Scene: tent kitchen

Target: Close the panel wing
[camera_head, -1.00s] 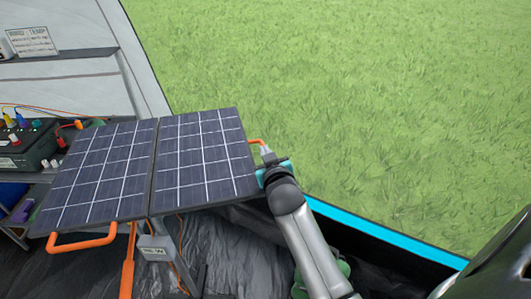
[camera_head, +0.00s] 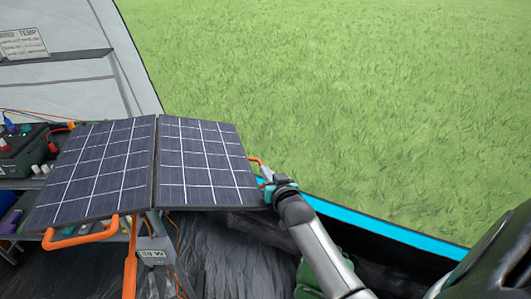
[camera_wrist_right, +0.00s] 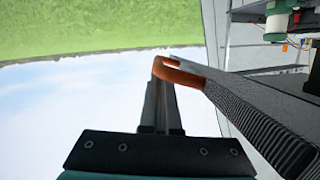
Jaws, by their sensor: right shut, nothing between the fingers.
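The solar panel has two dark wings with a white grid, joined at a middle hinge. The left wing (camera_head: 92,172) and the right wing (camera_head: 203,160) are both spread out, with the right wing sloping slightly. An orange handle (camera_head: 80,237) sticks out from the left wing's front edge. Another orange handle (camera_head: 261,168) is on the right wing's outer edge. My right gripper (camera_head: 266,184) is at that edge, just below the handle. In the right wrist view its fingers (camera_wrist_right: 160,105) are shut and empty, close to the orange handle (camera_wrist_right: 180,75). My left gripper is not in view.
A shelf with a dark power box (camera_head: 22,150), plugs and cables stands at the left. An orange post (camera_head: 130,262) and a grey labelled box (camera_head: 155,252) are under the panel. Grass (camera_head: 350,90) lies open beyond the blue-edged tent sill (camera_head: 385,229).

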